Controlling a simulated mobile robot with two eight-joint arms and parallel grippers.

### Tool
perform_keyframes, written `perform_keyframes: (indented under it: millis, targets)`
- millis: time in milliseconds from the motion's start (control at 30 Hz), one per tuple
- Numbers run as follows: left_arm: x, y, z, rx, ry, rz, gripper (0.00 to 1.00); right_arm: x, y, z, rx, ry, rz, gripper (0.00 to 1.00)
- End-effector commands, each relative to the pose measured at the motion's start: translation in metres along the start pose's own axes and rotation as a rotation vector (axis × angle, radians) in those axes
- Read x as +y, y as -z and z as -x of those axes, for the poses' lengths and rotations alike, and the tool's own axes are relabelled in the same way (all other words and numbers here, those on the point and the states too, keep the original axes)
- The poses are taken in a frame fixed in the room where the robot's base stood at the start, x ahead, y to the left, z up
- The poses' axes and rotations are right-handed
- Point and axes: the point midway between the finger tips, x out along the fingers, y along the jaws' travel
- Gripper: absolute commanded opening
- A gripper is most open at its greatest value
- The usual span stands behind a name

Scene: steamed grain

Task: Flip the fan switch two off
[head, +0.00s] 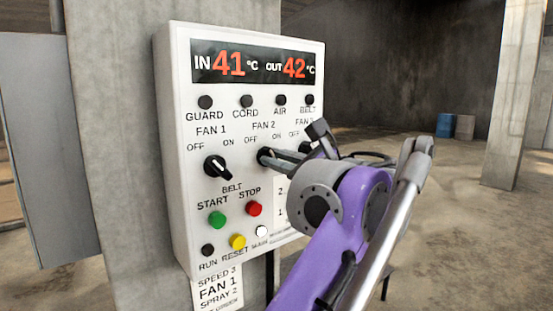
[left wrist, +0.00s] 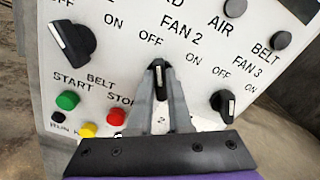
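The fan 2 switch (head: 265,156) is a black rotary knob on the white control panel (head: 180,130), under the OFF and ON labels. In the left wrist view the knob (left wrist: 158,70) shows a white mark pointing up the picture. I cannot tell exactly which label it faces. My left gripper (head: 284,158) reaches the panel at this knob. In the left wrist view its two fingers (left wrist: 161,85) stand close on either side of the knob. Whether they press on it is not clear. My right gripper is not in view.
The fan 1 switch (head: 217,167) is left of fan 2, pointing toward OFF. The fan 3 switch (left wrist: 223,103) is to the right. Green (head: 217,219), red (head: 254,209) and yellow (head: 238,242) buttons sit below. A concrete pillar (head: 110,80) stands behind the panel.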

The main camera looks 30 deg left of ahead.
Motion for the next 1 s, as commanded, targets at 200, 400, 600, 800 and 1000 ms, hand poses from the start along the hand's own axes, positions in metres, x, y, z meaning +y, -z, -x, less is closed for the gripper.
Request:
perform_keyframes:
  millis: [200,400,600,800,1000]
  targets:
    - [0.000,0.000,0.000,0.001,-0.001,0.000,0.00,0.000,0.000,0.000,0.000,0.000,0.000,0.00]
    - [-0.001,-0.003,0.000,0.001,-0.002,0.079,0.00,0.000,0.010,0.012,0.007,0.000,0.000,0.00]
    - [0.000,-0.001,0.000,0.001,-0.002,0.183,0.00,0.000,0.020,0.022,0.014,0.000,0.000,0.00]
    - [0.001,0.001,0.000,0.001,-0.001,0.187,0.00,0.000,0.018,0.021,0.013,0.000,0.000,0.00]
    - [0.001,0.001,0.000,0.001,-0.001,0.186,0.41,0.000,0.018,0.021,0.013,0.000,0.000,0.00]
